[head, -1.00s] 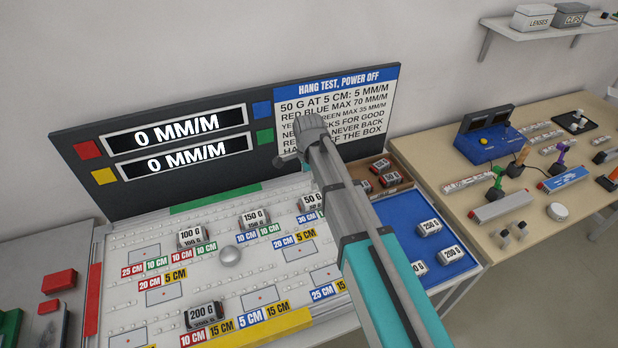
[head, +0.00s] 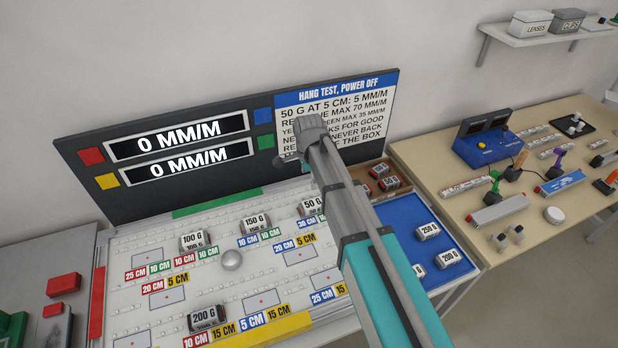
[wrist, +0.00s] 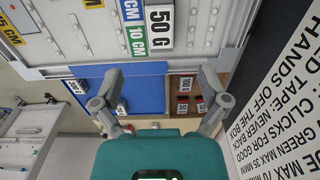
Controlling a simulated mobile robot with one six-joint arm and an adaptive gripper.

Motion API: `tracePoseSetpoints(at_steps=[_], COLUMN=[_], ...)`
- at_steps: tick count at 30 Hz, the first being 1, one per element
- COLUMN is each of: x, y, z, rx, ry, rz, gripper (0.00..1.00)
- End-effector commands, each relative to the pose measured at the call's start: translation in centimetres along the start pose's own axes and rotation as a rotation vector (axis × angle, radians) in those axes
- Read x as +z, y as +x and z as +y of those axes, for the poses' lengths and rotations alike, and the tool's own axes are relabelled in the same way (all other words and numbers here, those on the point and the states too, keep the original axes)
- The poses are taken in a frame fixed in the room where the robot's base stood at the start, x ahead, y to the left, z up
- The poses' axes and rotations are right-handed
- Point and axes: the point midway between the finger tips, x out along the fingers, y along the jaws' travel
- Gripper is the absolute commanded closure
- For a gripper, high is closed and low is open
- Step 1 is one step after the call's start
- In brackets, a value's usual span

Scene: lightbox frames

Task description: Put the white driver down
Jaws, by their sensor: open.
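I cannot make out a white driver in either view. Beyond the fingers are the blue tray (wrist: 140,82) and a brown box (wrist: 183,84) with weights. In the head view my arm hides part of the board and tray, and the fingertips cannot be seen there.
The white peg board (head: 200,275) holds several weights, including a 200 G weight (head: 206,316) and a 150 G weight (head: 256,222). A dark panel (head: 85,205) with two "0 MM/M" displays stands behind it. A blue device (head: 482,150) and grey block (head: 500,207) occupy the bench.

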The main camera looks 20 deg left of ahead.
Motion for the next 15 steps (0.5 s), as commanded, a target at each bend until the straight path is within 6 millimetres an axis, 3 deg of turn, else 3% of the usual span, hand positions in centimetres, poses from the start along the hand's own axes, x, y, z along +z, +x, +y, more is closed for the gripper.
tracePoseSetpoints(at_steps=[10, 15], x=[-0.1, -1.2], y=[0.0, 0.0], z=[0.1, 1.1], rx=[0.000, 0.000], ry=[-0.001, -0.029], rz=[0.000, 0.000], gripper=[0.06, 0.06])
